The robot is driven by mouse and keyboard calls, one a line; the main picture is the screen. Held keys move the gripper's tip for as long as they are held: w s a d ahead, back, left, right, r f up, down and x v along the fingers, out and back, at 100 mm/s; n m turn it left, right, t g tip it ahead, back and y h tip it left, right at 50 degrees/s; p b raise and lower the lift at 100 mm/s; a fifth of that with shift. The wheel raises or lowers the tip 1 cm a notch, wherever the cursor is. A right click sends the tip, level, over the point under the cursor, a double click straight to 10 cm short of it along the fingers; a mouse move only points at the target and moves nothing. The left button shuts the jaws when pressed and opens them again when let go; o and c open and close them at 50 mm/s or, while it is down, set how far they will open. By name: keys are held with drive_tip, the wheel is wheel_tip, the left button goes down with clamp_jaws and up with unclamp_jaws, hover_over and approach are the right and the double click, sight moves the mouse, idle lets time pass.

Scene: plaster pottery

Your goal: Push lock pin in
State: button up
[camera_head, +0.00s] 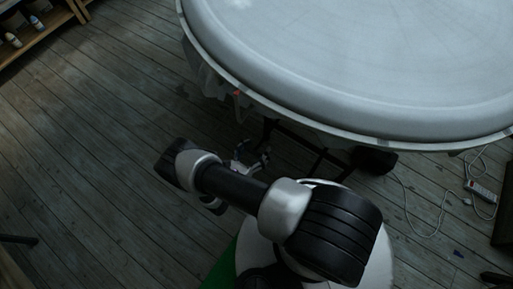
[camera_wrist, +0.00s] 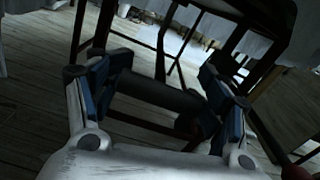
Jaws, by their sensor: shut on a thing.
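My gripper (camera_wrist: 158,92) shows in the wrist view with its blue-padded fingers on both sides of a dark cylindrical bar (camera_wrist: 160,95). It is shut on this bar, which lies crosswise between the pads. I cannot tell for sure whether the bar is the lock pin or part of it. In the head view my gripper (camera_head: 252,160) is low, below the near left rim of a large round white table (camera_head: 350,60). The fingertips there are small and dark.
Dark frame legs (camera_wrist: 160,50) stand beyond the gripper in the wrist view. A red knob-like thing (camera_wrist: 298,173) is at the lower right. In the head view a power strip (camera_head: 481,191) with cables lies at right. The wooden floor (camera_head: 90,140) at left is clear.

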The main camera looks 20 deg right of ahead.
wheel_tip(320, 180, up, 5)
drive_tip(key=p, duration=0.3)
drive_tip(key=shift+d+f, duration=0.1)
drive_tip(key=shift+f, duration=0.1)
drive_tip(key=o, duration=1.6)
drive_tip(key=shift+c, duration=0.2)
drive_tip(key=v, duration=1.2)
